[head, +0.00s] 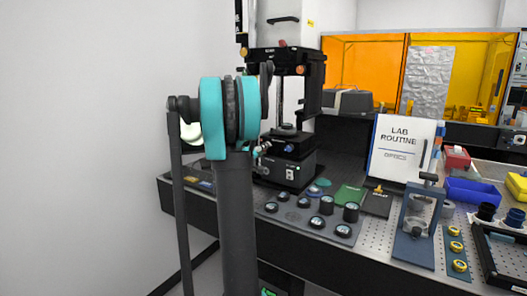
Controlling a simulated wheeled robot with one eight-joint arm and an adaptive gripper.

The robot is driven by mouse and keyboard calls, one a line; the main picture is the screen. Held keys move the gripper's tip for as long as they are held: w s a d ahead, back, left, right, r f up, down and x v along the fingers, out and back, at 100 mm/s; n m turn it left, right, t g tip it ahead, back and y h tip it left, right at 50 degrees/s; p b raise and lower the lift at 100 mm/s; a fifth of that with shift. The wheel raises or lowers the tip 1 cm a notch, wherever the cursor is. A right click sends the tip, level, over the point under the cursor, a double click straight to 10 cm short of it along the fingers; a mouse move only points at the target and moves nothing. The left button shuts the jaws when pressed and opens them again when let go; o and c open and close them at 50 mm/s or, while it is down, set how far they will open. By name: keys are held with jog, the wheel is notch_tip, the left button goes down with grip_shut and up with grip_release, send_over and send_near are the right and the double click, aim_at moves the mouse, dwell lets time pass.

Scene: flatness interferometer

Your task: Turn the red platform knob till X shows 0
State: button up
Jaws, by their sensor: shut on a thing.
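The flatness interferometer (284,60) is a tall black and white instrument at the back of the bench. Its black platform block (290,172) is at the bottom, with a small white marked plate (290,174) on the front. My gripper (263,150) is at the left side of the platform, mostly hidden behind my teal and dark arm. It is shut at the place where a side knob would be. The red platform knob itself is hidden behind the arm and gripper. I cannot make out an X readout.
A mat of several round black parts (316,222) lies in front of the platform. A lab routine sign (402,148), a blue-grey stand (418,225) and a blue bin (470,192) are to the right. A white wall (80,130) is at left.

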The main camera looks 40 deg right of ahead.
jog(key=n, duration=0.4)
jog(key=shift+n, duration=0.3)
dwell(0.3)
jog(key=o, duration=1.2)
jog(key=shift+c, duration=0.2)
jog(key=v, duration=1.2)
dwell(0.4)
